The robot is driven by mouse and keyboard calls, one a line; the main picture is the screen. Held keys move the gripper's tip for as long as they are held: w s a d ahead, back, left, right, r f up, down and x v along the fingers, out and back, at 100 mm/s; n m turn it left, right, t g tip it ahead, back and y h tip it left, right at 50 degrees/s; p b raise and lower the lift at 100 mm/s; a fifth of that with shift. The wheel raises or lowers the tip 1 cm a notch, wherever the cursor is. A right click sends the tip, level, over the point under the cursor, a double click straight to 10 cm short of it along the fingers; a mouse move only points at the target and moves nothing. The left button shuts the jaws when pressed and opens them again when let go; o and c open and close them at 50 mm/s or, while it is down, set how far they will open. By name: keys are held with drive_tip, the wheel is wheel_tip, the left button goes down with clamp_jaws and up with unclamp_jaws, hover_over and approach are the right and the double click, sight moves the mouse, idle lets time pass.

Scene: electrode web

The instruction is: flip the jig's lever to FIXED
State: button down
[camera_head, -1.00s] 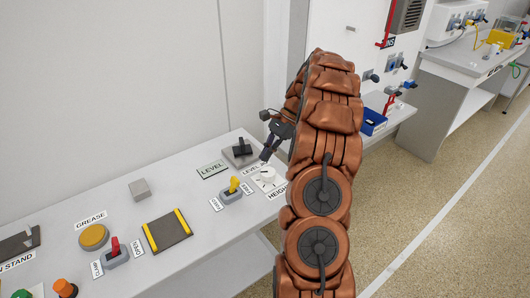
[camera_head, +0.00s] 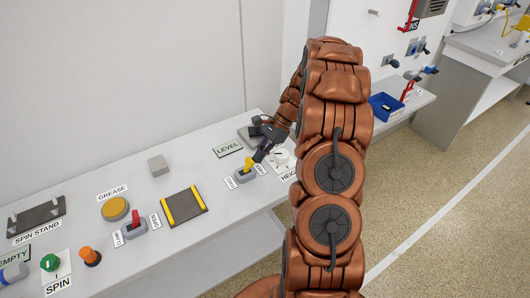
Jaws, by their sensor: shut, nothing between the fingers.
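The jig's lever is most likely the yellow lever (camera_head: 248,163), which stands roughly upright on a small grey base (camera_head: 244,176) on the bench. A white label (camera_head: 230,183) lies to its left and another (camera_head: 261,169) to its right; their words are too small to read surely. My gripper (camera_head: 259,156) is shut and empty, its fingertips pointing down and left, just right of the lever's top. I cannot tell whether the tips touch the lever. My arm comes in from the right and hides part of the bench behind it.
A white HEIGHT dial (camera_head: 281,157) sits close to the right of my gripper. A LEVEL plate (camera_head: 228,148) lies behind the lever. A dark pad with yellow edges (camera_head: 185,206), a red lever (camera_head: 135,218) and the GREASE button (camera_head: 115,208) are farther left.

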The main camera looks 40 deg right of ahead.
sight(247, 166)
drive_tip(key=shift+a+r+h, duration=0.1)
drive_tip(key=shift+a+h, duration=0.2)
idle(0.4)
drive_tip(key=shift+r+h, duration=0.15)
drive_tip(key=shift+h, duration=0.15)
drive_tip(key=shift+a+r, duration=0.1)
drive_tip(key=shift+a, duration=0.05)
drive_tip(key=shift+w+a+r+h, duration=0.1)
drive_tip(key=shift+a+r+h, duration=0.2)
drive_tip(key=shift+h, duration=0.3)
drive_tip(key=shift+a+r+h, duration=0.15)
drive_tip(key=shift+a+h, duration=0.25)
drive_tip(key=shift+h, duration=0.2)
drive_tip(key=a+h, duration=0.1)
drive_tip(key=h, duration=0.2)
drive_tip(key=a+h+b, duration=0.1)
drive_tip(key=shift+w+a+r+g, duration=0.15)
drive_tip(key=shift+a+r+g, duration=0.1)
drive_tip(key=shift+a+g, duration=0.1)
drive_tip(key=shift+d, duration=0.1)
drive_tip(key=shift+r, duration=0.15)
drive_tip(key=shift+r+p, duration=0.3)
drive_tip(key=shift+r, duration=0.4)
